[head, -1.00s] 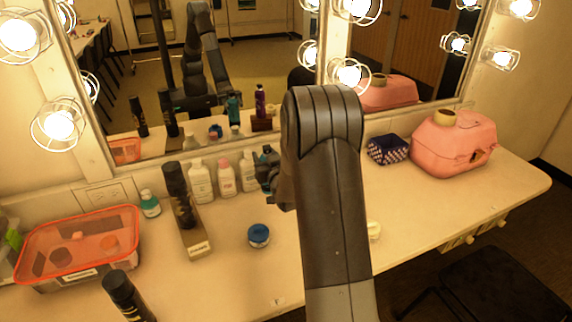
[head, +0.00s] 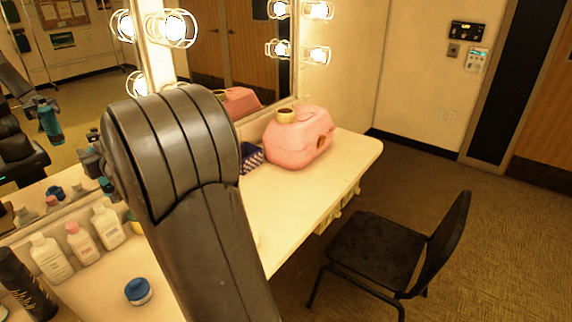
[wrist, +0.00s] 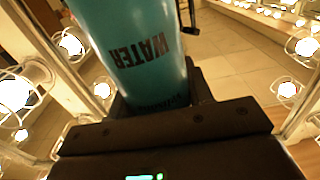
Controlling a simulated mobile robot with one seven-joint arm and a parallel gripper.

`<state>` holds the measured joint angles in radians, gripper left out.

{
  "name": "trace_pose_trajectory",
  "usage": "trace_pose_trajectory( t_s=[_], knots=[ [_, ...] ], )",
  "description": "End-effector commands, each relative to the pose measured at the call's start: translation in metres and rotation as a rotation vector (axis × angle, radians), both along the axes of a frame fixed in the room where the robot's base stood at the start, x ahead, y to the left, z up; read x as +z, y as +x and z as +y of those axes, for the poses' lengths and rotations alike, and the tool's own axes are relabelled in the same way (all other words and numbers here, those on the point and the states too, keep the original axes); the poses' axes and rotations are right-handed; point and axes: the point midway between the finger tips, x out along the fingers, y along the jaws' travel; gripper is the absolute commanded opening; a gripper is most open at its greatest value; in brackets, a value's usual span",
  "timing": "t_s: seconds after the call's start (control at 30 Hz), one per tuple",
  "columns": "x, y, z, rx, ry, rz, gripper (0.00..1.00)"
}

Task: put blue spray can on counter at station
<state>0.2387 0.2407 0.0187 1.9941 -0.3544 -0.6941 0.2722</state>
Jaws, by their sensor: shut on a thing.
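A teal-blue can marked WATER (wrist: 135,55) fills the upper middle of the wrist view. My gripper (wrist: 155,98) is shut on it. In the head view, my dark arm hides most of the gripper (head: 92,160), and only a small teal part of the can (head: 107,187) shows beside it. The mirror reflects the can held in the gripper, seemingly above the counter. The pale counter (head: 300,200) runs along the mirror, with bare surface to the right of my arm.
White bottles (head: 50,260), a pink-capped bottle (head: 82,244), a blue-lidded jar (head: 138,291) and a black can (head: 25,285) stand at left. A patterned box (head: 250,157) and pink case (head: 298,138) stand farther right. A black chair (head: 385,250) stands by the counter's front.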

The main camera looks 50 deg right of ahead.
Motion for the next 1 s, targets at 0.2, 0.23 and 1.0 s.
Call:
trace_pose_trajectory(
  t_s=[0.2,0.23,1.0],
  knots=[
    [0.013,-0.007,-0.031,-0.065,-0.002,-0.003,0.02],
    [0.013,-0.009,-0.038,-0.08,-0.002,-0.004,0.02],
    [0.014,-0.19,-0.334,-0.824,-0.022,-0.013,0.02]
  ],
)
